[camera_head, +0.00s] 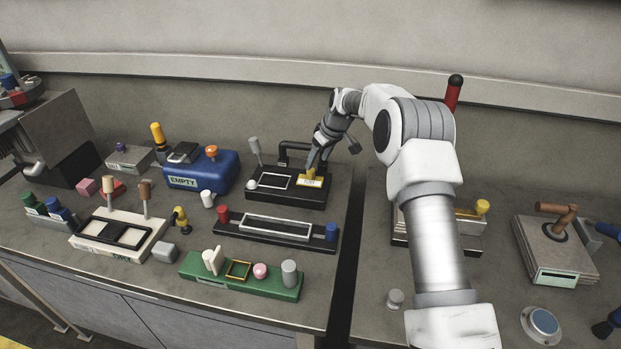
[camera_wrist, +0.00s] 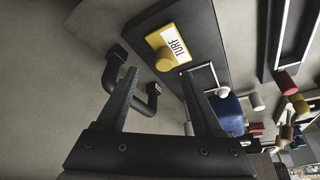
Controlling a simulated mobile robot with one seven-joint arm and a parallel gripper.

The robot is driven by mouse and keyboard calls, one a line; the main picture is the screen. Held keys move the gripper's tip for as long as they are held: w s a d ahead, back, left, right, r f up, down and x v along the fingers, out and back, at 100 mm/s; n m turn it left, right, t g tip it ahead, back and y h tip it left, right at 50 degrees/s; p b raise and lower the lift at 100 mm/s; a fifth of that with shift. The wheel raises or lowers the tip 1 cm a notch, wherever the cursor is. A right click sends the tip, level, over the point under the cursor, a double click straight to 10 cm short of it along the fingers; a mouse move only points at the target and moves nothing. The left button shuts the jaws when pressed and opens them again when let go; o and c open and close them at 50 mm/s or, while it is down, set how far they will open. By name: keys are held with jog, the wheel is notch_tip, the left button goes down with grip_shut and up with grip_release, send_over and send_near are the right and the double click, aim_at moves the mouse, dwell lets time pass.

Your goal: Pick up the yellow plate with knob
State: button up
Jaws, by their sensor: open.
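The yellow plate with knob (camera_head: 313,181) lies on the right part of a black fixture base (camera_head: 268,198) in the head view. The plate appears beyond the fingertips; I cannot tell how large the gap is.
A black arched handle (camera_head: 294,146) stands behind the plate; it also shows near the fingers (camera_wrist: 116,62). A grey lever (camera_head: 255,150) and a white ball (camera_head: 251,184) are left on the base. A blue box (camera_head: 205,176) stands further left, a black rail fixture (camera_head: 275,232) in front.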

aim_at(312, 171)
jog(key=shift+a+x, duration=0.15)
jog(key=shift+x, duration=1)
jog(key=shift+a+x, duration=0.1)
jog(key=shift+x, duration=1.05)
jog(key=shift+s, duration=0.15)
grip_shut()
